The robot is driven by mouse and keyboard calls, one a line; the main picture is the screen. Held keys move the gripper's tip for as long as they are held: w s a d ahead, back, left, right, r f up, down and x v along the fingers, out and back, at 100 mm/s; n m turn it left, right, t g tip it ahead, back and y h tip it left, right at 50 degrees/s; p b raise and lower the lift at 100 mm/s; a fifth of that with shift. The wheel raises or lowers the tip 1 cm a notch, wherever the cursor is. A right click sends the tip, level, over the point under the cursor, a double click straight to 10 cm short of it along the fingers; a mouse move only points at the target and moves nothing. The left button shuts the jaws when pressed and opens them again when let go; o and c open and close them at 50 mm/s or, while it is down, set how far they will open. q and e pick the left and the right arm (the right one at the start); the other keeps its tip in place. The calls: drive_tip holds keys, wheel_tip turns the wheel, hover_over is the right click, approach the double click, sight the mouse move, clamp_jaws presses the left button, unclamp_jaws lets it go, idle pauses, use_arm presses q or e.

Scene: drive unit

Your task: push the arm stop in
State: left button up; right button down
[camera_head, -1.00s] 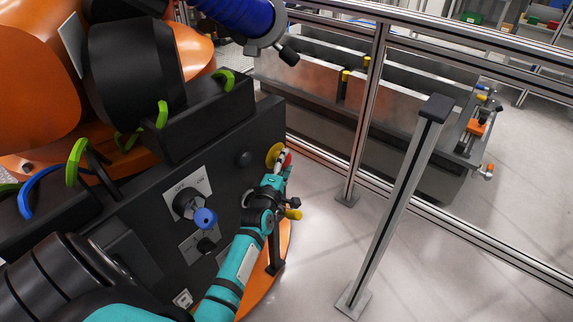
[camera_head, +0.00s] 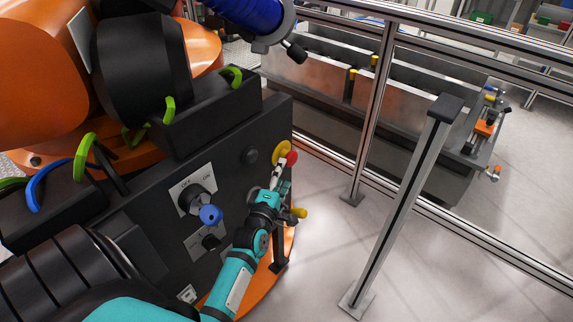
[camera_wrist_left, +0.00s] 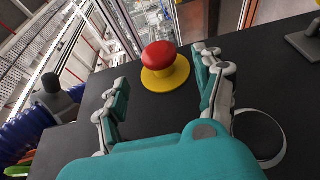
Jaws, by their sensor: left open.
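The arm stop is a red mushroom button (camera_head: 291,158) on a yellow round plate (camera_head: 280,152), set in the dark front panel of the drive unit (camera_head: 228,165). In the left wrist view the red button (camera_wrist_left: 158,55) stands out from its yellow plate (camera_wrist_left: 166,74), ahead of and between my fingers. My left gripper (camera_head: 280,170) is open, close in front of the button. In the left wrist view my left gripper (camera_wrist_left: 158,78) shows its two fingers spread wide, with a gap between them and the button; no contact shows. My right gripper is not in view.
A rotary switch with a blue knob (camera_head: 210,214) sits left of my arm on the panel. A yellow-ended handle (camera_head: 300,213) is just below my gripper. A metal post (camera_head: 402,205) and fence rails (camera_head: 480,230) stand to the right. The floor between is clear.

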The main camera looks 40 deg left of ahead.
use_arm(q)
drive_tip(key=v, duration=0.5)
drive_tip(key=shift+s, duration=0.15)
drive_tip(key=s+d+f+m+g+h+p, duration=0.1)
drive_tip(key=s+d+f+m+g+h, duration=0.2)
drive_tip(key=f, duration=0.6)
drive_tip(key=s+d+f+m+g, duration=0.25)
drive_tip(key=d+f+m, duration=0.2)
drive_tip(key=f, duration=0.45)
drive_tip(key=s+d+f+m+g+h+p, duration=0.1)
drive_tip(key=s+d+f+m+h, duration=0.2)
drive_tip(key=f, duration=0.7)
drive_tip(key=s+d+f+m+g, duration=0.2)
drive_tip(key=s+f+m+g, duration=0.15)
drive_tip(key=s+f, duration=0.3)
drive_tip(key=s+d+f+m+g, duration=0.2)
drive_tip(key=s+f+m, duration=0.25)
drive_tip(key=s, duration=0.35)
drive_tip(key=s+a+f+m+g, duration=0.1)
drive_tip(key=s+f+m+g, duration=0.1)
drive_tip(key=s, duration=0.6)
drive_tip(key=s+a+f+m+g+p, duration=0.1)
drive_tip(key=s+f+m+g, duration=0.1)
drive_tip(key=s, duration=0.7)
wheel_tip(320, 180, down, 2)
drive_tip(key=shift+s+f+m, duration=0.15)
drive_tip(key=shift+s+m, duration=0.1)
drive_tip(key=shift+m, duration=0.6)
